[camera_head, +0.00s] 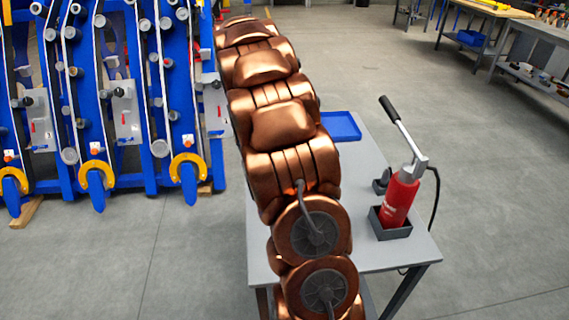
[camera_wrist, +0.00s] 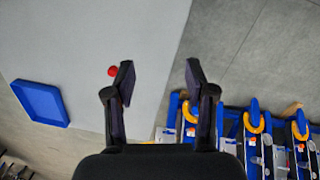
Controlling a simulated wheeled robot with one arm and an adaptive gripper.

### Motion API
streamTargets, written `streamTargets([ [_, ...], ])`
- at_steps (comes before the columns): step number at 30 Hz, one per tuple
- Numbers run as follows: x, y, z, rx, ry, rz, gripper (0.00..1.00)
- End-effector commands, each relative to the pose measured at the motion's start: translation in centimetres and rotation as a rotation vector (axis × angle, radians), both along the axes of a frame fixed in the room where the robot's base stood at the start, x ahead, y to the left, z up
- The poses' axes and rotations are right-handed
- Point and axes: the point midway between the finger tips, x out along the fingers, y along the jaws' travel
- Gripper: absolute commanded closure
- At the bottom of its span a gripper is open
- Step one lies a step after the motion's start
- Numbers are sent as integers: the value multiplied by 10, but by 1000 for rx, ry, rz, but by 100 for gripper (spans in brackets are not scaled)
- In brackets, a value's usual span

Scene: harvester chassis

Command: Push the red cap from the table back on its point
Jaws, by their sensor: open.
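The small round red cap (camera_wrist: 112,71) lies on the grey table (camera_wrist: 100,25) in the wrist view, just left of my gripper's left fingertip. My gripper (camera_wrist: 159,75) is open and empty, its two dark fingers spread apart, with the table edge and the floor showing between and beyond them. In the head view my copper arm covers much of the table (camera_head: 380,250), and the cap and the gripper are hidden there. The blue harvester chassis (camera_head: 130,30) stands at the left in the head view, with yellow rings low on it. I cannot tell which point the cap belongs to.
A blue tray (camera_head: 341,127) lies on the table; it also shows in the wrist view (camera_wrist: 41,103). A red hand pump (camera_head: 399,196) with a long lever stands in a dark holder at the table's right. Grey floor lies between table and chassis.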

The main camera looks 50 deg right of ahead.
Motion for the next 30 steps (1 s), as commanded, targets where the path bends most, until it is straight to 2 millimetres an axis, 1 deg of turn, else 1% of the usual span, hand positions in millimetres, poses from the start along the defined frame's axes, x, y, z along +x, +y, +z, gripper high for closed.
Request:
streamTargets([
  [1,6,-16,-8,1,-2,-12,45],
  [9,28,-86,-43,7,-26,-55,45],
  [15,35,-132,-71,16,-45,-82,45],
  [18,37,-150,-82,20,-57,-91,45],
  [21,37,-162,-91,23,-64,-97,45],
  [24,38,-169,-96,25,-70,-101,45],
  [30,37,-173,-108,27,-71,-103,45],
])
